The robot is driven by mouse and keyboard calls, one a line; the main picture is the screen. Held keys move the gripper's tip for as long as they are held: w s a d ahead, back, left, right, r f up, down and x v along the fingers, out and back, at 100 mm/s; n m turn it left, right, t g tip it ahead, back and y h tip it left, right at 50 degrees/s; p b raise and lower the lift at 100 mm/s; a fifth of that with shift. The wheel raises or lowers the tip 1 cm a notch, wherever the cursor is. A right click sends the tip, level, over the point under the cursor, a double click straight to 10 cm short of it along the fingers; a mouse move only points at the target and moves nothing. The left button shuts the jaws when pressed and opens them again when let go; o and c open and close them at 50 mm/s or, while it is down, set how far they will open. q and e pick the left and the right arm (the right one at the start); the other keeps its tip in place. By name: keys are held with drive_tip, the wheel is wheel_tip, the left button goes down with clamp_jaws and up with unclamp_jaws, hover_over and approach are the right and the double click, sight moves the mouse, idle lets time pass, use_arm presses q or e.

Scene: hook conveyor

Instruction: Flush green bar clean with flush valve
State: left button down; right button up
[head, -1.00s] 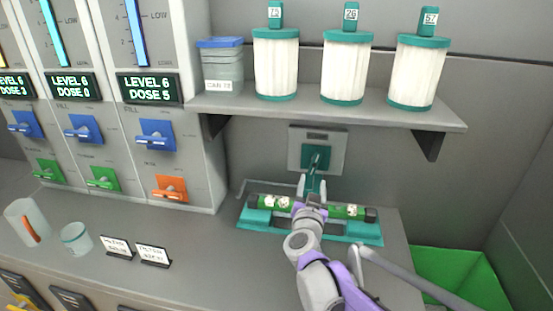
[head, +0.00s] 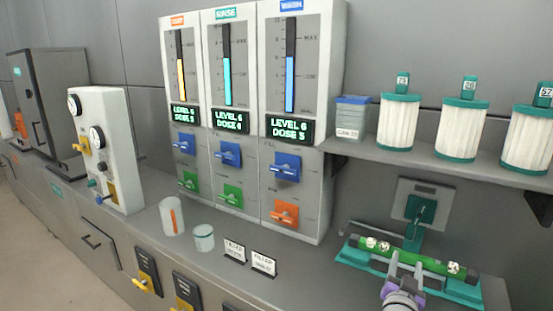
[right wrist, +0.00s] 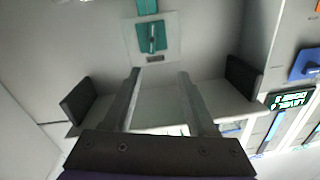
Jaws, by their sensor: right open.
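The green bar (head: 428,262) lies across a teal cradle (head: 355,262) on the counter at the lower right of the head view. It has dark ends and several white speckled patches. The flush valve (head: 420,208) is a teal lever on a grey wall plate just behind the bar. It also shows in the right wrist view (right wrist: 152,38), beyond my fingertips. My right gripper (head: 406,265) is open, its fingers apart and empty, in front of the middle of the bar and hiding part of it. I cannot tell whether it touches the bar. My left gripper is not in view.
A shelf (head: 400,155) with several white filter canisters (head: 461,130) and a grey tub (head: 350,118) overhangs the valve's left and right. A dosing panel (head: 250,115) stands left. Two cups (head: 204,238) and two label cards (head: 264,263) sit on the counter.

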drive_tip(key=s+a+f+n+g+y, duration=0.2)
drive_tip(key=s+a+f+n+y, duration=0.3)
drive_tip(key=a, duration=0.3)
drive_tip(key=s+a+f+n+g+y, duration=0.2)
drive_tip(key=s+a+f+n+y, duration=0.1)
drive_tip(key=s+a+f+y, duration=0.3)
drive_tip(key=s+f+g+h, duration=0.1)
drive_tip(key=s+f+g, duration=0.3)
drive_tip(key=s, duration=0.6)
drive_tip(key=s+f+g+h, duration=0.1)
drive_tip(key=s+f+g, duration=0.2)
drive_tip(key=s+f, duration=0.5)
use_arm(q)
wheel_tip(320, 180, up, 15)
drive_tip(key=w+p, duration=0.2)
drive_tip(key=p, duration=1.1)
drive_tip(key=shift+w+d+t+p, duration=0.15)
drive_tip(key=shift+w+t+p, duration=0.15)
use_arm(e)
wheel_tip(320, 180, up, 16)
drive_tip(key=shift+d+t, duration=0.3)
drive_tip(key=shift+d, duration=0.05)
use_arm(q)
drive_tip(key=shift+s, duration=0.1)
use_arm(e)
drive_tip(key=shift+s, duration=0.15)
